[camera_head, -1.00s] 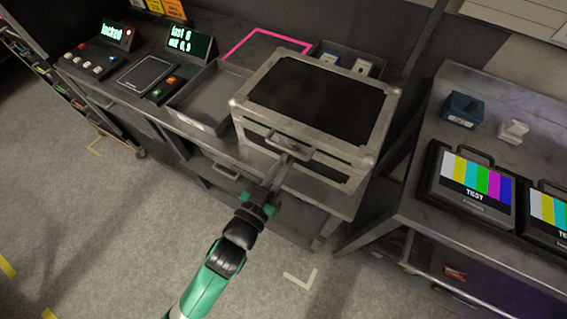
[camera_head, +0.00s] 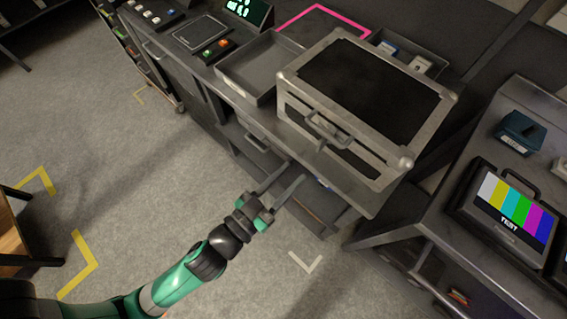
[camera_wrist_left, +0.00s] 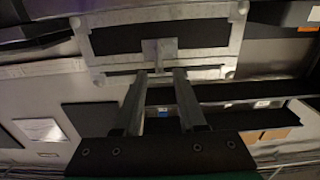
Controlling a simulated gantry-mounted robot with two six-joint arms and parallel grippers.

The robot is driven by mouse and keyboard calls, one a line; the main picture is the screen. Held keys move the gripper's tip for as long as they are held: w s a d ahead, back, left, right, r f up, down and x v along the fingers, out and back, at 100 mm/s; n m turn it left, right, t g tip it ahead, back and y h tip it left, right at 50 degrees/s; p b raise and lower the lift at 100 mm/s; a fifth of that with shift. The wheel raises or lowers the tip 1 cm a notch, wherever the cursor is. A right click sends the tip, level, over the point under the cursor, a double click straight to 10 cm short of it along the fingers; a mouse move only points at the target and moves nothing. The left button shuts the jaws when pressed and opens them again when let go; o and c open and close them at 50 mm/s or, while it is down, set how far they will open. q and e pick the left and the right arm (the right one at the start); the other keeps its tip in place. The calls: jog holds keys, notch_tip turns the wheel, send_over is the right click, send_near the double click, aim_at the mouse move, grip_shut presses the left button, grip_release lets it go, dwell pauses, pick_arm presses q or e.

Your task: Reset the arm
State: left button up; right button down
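My left gripper (camera_head: 294,172) is open and empty in the head view, off the front of the bench and below the case. Its two fingers are apart with a clear gap, and they also show in the left wrist view (camera_wrist_left: 160,75). The silver-edged case (camera_head: 290,84) with a black top sits on the bench. In the wrist view the case (camera_wrist_left: 215,35) lies beyond the fingertips. My right gripper is in neither view.
An open grey tray (camera_head: 232,80) stands left of the case. A drawer handle (camera_head: 256,143) sits on the bench front near my fingers. A second bench with a colour-bar test monitor (camera_head: 512,207) is at right. The floor (camera_head: 150,170) left of the bench is open.

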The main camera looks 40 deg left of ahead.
pick_arm(q)
jog(key=shift+s, duration=0.85)
